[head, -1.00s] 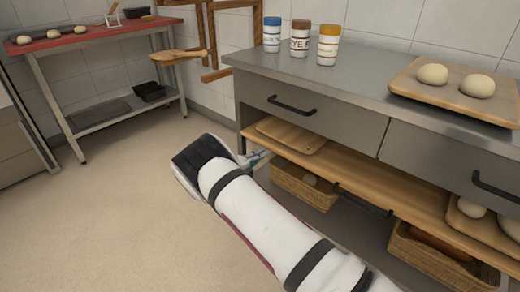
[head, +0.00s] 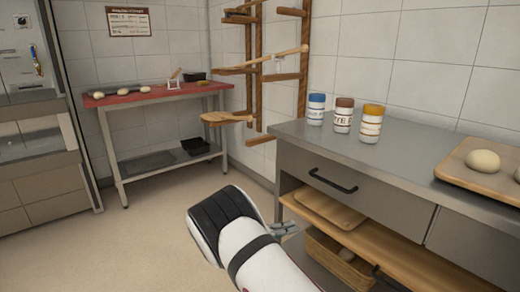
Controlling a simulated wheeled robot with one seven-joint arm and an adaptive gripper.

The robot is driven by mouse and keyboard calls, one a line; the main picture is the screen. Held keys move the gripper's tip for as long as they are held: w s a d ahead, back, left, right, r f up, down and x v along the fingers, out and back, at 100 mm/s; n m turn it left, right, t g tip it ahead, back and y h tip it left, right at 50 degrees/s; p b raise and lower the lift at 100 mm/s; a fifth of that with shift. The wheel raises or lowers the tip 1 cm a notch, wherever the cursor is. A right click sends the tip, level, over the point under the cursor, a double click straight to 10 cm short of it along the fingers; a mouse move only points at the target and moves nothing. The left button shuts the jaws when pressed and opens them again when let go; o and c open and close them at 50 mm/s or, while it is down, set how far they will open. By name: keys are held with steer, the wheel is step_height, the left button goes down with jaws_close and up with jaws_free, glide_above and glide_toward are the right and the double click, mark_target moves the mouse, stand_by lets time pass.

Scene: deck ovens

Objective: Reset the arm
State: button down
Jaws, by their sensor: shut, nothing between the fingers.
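My arm reaches in from the bottom of the head view, white with black bands. My gripper (head: 285,229) shows only in part beyond the black end of the arm. Its fingers are shut and hold nothing. It is in front of the steel counter (head: 300,135), near the left end of the lower wooden shelf (head: 390,245). I cannot tell how far it is from the shelf edge.
Three jars (head: 343,116) stand on the counter, with a wooden board (head: 470,182) of dough at right. A basket (head: 335,262) sits under the shelf. A red-topped table (head: 155,93) and wall rack (head: 303,75) stand behind. Floor at left (head: 120,250) is clear.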

steer(key=s+d+r+m+g+y, duration=0.1)
steer(key=s+d+r+m+g, duration=0.2)
steer(key=s+d+r+m, duration=0.25)
steer(key=s+d+r+m+g+y, duration=0.1)
steer(key=s+d+r+m+g, duration=0.25)
steer(key=r+m, duration=0.45)
steer(key=s+d+r+m+g+y, duration=0.3)
steer(key=s+d+r+m+y, duration=0.15)
steer(key=s+r+m, duration=0.65)
steer(key=s+a+m+t+y, duration=0.1)
steer(key=s+a+m+y, duration=0.45)
steer(key=s, duration=1.05)
steer(key=s+m+t+y, duration=0.1)
steer(key=s+m+y, duration=0.2)
steer(key=s+m, duration=0.95)
steer(key=s+r+n+t+p, duration=0.1)
steer(key=s+r+t+p, duration=0.1)
steer(key=r+p, duration=1.2)
steer(key=s+r+n+t+p, duration=0.1)
steer(key=r+n+p, duration=0.1)
steer(key=r+p, duration=1.3)
step_height(320, 180, up, 3)
steer(key=shift+s+d+f+t, duration=0.1)
steer(key=shift+s+d+t, duration=0.2)
steer(key=shift+s+t, duration=0.1)
steer(key=shift+n, duration=0.25)
